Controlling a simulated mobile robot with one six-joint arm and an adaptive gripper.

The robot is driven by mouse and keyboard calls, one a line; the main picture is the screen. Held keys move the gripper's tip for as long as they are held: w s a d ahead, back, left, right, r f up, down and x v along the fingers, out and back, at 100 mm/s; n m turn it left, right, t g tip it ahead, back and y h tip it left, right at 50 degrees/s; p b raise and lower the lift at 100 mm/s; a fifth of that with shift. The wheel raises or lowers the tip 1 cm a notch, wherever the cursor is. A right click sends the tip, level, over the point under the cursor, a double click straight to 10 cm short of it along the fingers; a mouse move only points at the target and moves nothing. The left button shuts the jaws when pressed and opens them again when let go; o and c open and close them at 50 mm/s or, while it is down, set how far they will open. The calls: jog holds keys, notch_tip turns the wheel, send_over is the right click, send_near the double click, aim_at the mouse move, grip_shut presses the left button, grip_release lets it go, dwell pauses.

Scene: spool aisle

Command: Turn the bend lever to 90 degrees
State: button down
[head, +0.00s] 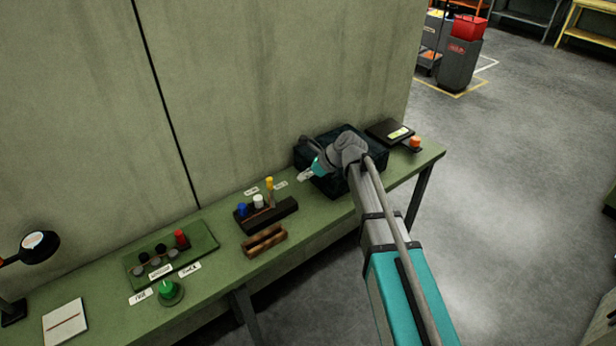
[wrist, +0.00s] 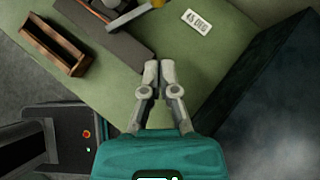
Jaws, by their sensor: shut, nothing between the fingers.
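The bend lever (head: 271,192) with a yellow tip stands up from the right part of a dark block (head: 279,215) on the green bench. Its grey arm also shows at the top of the wrist view (wrist: 126,18), partly cut off by the edge. A white label reading 45 DEG (wrist: 197,22) lies on the bench beside it. Two labels (head: 251,191) (head: 281,185) lie behind the block, too small to read in the head view. My gripper (head: 304,177) is shut and empty, to the right of the lever and apart from it; its fingertips (wrist: 159,72) are together near the block's end.
A dark crate (head: 377,158) stands close to my gripper on the right. A wooden holder (head: 264,242) sits in front of the dark block. Further left are a green panel (head: 205,238) with knobs, a green button (head: 168,290) and a lamp (head: 38,241).

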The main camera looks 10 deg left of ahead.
aim_at(271, 191)
jog(key=b+x, duration=0.3)
jog(key=x, duration=0.3)
jog(key=shift+b, duration=0.35)
jog(key=shift+a+r, duration=0.2)
jog(key=shift+a, duration=1.65)
jog(key=shift+w+a, duration=0.1)
